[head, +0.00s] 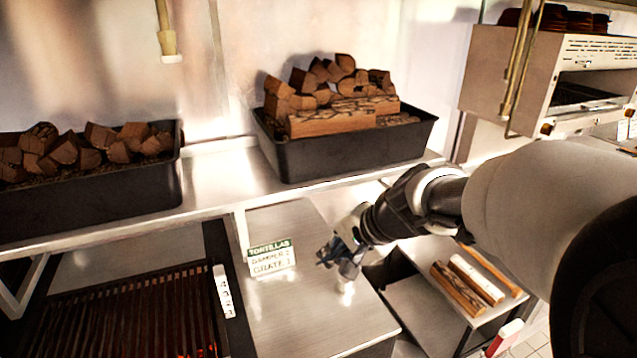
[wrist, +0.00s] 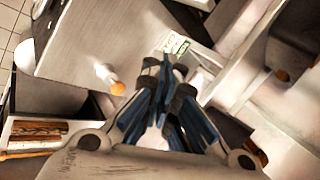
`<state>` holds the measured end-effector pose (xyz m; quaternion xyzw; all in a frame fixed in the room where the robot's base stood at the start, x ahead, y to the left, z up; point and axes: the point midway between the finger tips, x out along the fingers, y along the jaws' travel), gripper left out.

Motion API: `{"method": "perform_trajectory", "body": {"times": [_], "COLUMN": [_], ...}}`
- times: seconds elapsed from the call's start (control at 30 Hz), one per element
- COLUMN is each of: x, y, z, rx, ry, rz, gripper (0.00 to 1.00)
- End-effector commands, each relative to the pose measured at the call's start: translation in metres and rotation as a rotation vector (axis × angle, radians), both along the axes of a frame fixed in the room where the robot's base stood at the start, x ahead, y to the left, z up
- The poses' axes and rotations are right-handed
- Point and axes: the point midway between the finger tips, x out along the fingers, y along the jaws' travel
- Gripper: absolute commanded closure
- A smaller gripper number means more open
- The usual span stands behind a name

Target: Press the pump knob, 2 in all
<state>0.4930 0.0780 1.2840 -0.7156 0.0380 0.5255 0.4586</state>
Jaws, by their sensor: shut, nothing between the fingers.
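In the wrist view, a small orange knob (wrist: 118,88) on a short pale stem stands out from the grey metal counter; I take it to be the pump knob. It lies left of my gripper (wrist: 172,66), apart from the fingers in the picture. My gripper is shut and empty, its blue-grey fingers together. In the head view my gripper (head: 333,257) hangs over the steel counter (head: 300,315); the knob cannot be made out there and may be hidden by the gripper. A bright patch below the gripper may be a reflection or the stem.
A tortillas sign (head: 270,258) stands left of my gripper. A grill grate (head: 130,315) lies further left. Black bins of wood (head: 350,155) (head: 90,190) sit on the shelf behind. Split logs (head: 468,285) lie on a lower surface at right. The counter front is clear.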

Motion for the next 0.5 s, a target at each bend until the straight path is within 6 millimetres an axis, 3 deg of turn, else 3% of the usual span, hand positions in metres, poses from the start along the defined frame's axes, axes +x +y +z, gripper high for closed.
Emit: {"method": "perform_trajectory", "body": {"times": [0.03,0.1,0.3,0.5], "x": [0.027,0.064,0.151,0.196], "y": [-0.002,-0.006,-0.031,-0.058], "z": [0.004,0.000,-0.036,-0.084], "rx": [0.057,0.142,0.349,0.478], "ry": [0.028,0.056,0.141,0.206], "rz": [-0.071,-0.180,-0.504,-0.752], "gripper": [1.00,1.00,1.00,1.00]}}
